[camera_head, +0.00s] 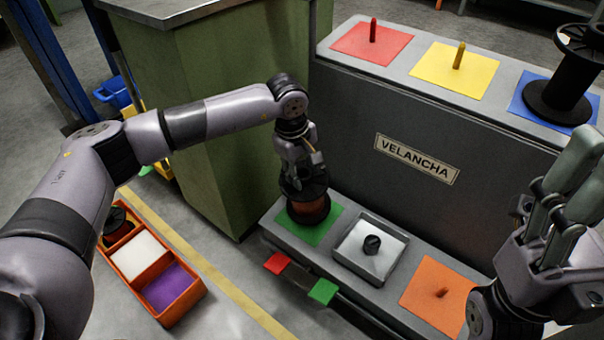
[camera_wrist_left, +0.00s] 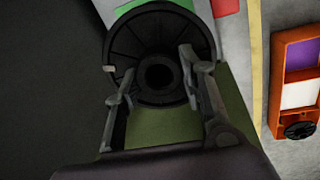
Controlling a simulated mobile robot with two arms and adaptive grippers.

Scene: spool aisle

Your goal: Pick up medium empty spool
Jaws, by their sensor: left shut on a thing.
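A dark spool with a reddish-brown middle (camera_head: 308,208) stands upright on the green pad (camera_head: 328,228) of the lower shelf. My left gripper (camera_head: 297,183) comes down over it from above and is shut on it. In the left wrist view, the spool's round black flange with its centre hole (camera_wrist_left: 160,48) lies between the two fingers of the left gripper (camera_wrist_left: 155,80). The fingers hide part of it. A larger black spool (camera_head: 558,90) stands on the blue pad at the upper right. My right gripper (camera_head: 575,165) is at the right edge, its fingers pointing up, apart from any spool.
The lower shelf also holds a grey tray (camera_head: 345,262) with a small black piece and an orange pad (camera_head: 425,285) with a peg. Red and yellow pads with pegs lie on the upper shelf. An orange crate (camera_head: 190,302) stands on the floor; a green cabinet (camera_head: 215,110) is behind my arm.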

